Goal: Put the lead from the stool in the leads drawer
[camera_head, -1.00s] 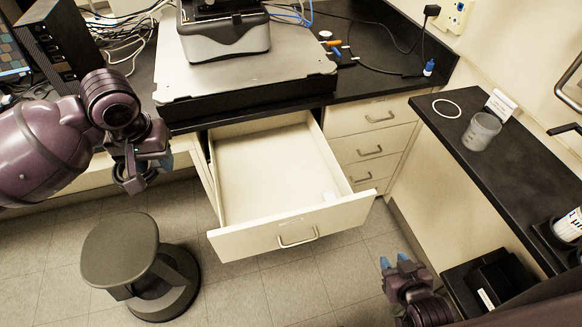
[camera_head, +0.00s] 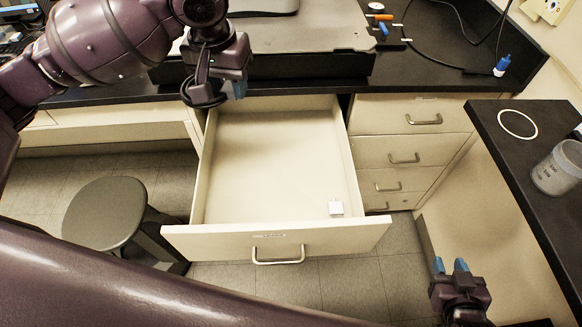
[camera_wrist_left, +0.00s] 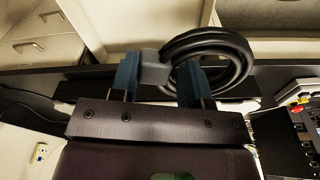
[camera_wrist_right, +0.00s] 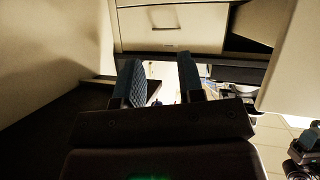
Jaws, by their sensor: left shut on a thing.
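The lead is a coiled black cable (camera_wrist_left: 215,58) with a grey connector end in the left wrist view. My left gripper (camera_wrist_left: 155,75) is shut on that connector, and the coil hangs beside the fingers. In the head view the left gripper (camera_head: 238,88) is above the back left of the open drawer (camera_head: 275,170), and the dark coil (camera_head: 203,93) shows below it.
The stool (camera_head: 105,213) stands on the floor left of the drawer, its top bare. Shut drawers (camera_head: 405,152) are right of the open one. The black bench top (camera_head: 430,75) runs above. A side counter (camera_head: 530,165) holds a white ring and a clear beaker.

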